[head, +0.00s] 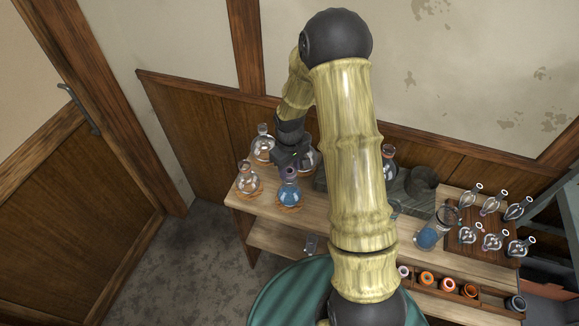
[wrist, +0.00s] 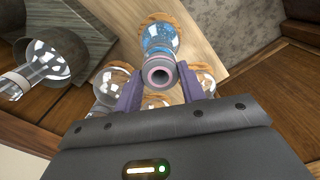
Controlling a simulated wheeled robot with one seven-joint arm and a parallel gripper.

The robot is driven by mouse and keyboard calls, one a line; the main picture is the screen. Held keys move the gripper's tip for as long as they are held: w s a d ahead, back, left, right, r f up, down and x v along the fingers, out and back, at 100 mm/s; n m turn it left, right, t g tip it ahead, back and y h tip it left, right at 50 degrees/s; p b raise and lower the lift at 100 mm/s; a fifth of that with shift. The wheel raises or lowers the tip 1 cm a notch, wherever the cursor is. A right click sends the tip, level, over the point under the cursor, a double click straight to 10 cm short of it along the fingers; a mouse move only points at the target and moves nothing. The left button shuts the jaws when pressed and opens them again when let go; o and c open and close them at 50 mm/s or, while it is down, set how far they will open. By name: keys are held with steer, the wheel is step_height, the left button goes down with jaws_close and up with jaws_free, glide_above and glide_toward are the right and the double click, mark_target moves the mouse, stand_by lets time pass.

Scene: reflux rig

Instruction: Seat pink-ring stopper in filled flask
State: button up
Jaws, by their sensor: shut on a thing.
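My gripper (wrist: 158,88) is shut on the pink-ring stopper (wrist: 157,72), a grey hollow piece with a pink band, seen from its open top in the wrist view. The filled flask (wrist: 160,40), holding blue liquid, lies directly beyond the stopper there. In the head view my gripper (head: 289,163) is over the filled flask (head: 288,195), which stands on a cork ring at the table's left part. The stopper lines up with the flask's neck, but its lower end and the flask mouth are hidden. I cannot tell whether they touch.
Clear flasks (head: 248,181) (head: 263,149) stand close to the left and behind. A grey block (head: 420,192) lies to the right. Further right are a beaker with a blue round thing (head: 428,237), a rack of small flasks (head: 468,234) and a tray of ringed stoppers (head: 437,290).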

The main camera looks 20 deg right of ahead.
steer(key=shift+a+f, duration=0.1)
steer(key=shift+f, duration=0.2)
steer(key=shift+f+b, duration=0.15)
steer(key=shift+b, duration=0.15)
steer(key=shift+d, duration=0.2)
steer(key=o, duration=0.6)
steer(key=shift+s, duration=0.1)
steer(key=o, duration=0.3)
steer(key=shift+a, duration=0.1)
steer(key=shift+o, duration=0.2)
step_height(320, 180, up, 17)
steer(key=b, duration=0.2)
steer(key=shift+r, duration=0.2)
